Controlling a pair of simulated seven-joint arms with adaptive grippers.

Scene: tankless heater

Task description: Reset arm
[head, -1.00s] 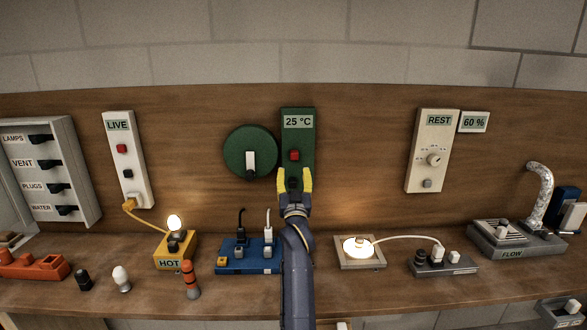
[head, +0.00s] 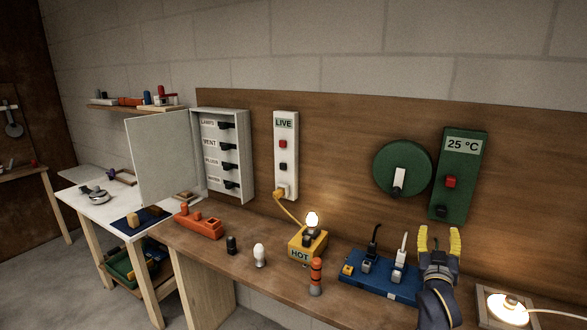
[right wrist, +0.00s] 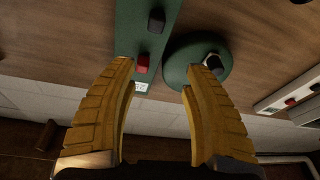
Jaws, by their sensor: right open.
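My right gripper (head: 438,242) is open and empty, its yellow fingers spread and pointing up in front of the lower part of the green control panel. The green panel (head: 459,175) reads 25 °C and has a red button (head: 450,182) and a dark button below it. Left of it is the round green disc (head: 402,169) with a white-and-dark handle. In the right wrist view the yellow fingers (right wrist: 160,85) are apart with nothing between them; the panel (right wrist: 143,40) and disc (right wrist: 190,65) show beyond, upside down. My left gripper is not in view.
The bench holds a blue plug block (head: 378,280), a yellow HOT box (head: 307,245) with a lit bulb, an orange-striped post (head: 316,277) and a lit lamp (head: 507,308). The switch cabinet (head: 228,155) stands with its door (head: 160,158) open. A white side table (head: 90,207) is at left.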

